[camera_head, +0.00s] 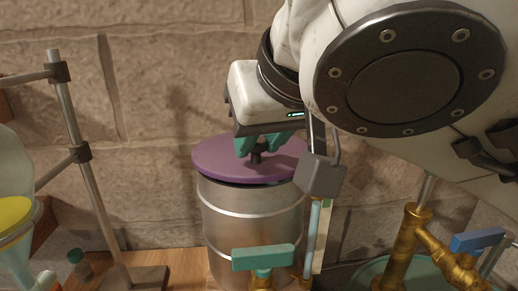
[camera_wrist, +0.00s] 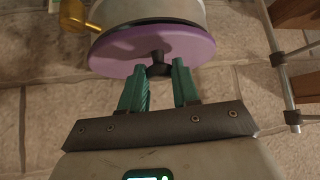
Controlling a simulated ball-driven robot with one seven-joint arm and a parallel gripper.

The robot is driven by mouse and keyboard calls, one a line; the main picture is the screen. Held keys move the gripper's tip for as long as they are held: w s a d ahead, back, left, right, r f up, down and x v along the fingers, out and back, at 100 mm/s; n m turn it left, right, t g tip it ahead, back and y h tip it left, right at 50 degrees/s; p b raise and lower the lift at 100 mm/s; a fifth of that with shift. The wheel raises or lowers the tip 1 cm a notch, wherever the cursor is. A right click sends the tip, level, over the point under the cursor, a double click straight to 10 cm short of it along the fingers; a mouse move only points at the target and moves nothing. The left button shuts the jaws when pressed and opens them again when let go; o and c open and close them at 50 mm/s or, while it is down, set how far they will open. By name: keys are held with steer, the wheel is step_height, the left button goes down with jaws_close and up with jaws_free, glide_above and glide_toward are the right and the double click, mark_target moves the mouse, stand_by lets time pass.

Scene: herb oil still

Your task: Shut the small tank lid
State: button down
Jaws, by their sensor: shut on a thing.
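The small tank (camera_head: 252,222) is a silver metal cylinder with raised bands, upright by the stone wall. Its round purple lid (camera_head: 217,160) lies over the mouth; a dark strip shows between lid and tank at the right. The wrist view also shows the lid (camera_wrist: 110,52) against the tank (camera_wrist: 150,10), with a dark line between them. My gripper (camera_head: 258,146), with teal fingers, is at the black knob (camera_head: 257,158) in the lid's middle, shut on it. The wrist view shows the fingers either side of the knob (camera_wrist: 158,68). Whether the lid is fully seated I cannot tell.
A teal-handled tap (camera_head: 263,257) is at the tank's front. A metal stand (camera_head: 92,180) is at the left, beside a yellow-filled glass vessel (camera_head: 14,215). Brass piping (camera_head: 405,235) with a blue handle (camera_head: 477,240) is at the right. The stone wall is close behind.

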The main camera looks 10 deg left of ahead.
steer(key=shift+s+f+b, duration=0.1)
steer(key=shift+f+b, duration=0.25)
steer(key=shift+f, duration=0.2)
steer(key=c, duration=0.8)
jaws_free()
steer(key=shift+t, duration=0.3)
steer(key=shift+d+r, duration=0.1)
steer(key=shift+r, duration=0.15)
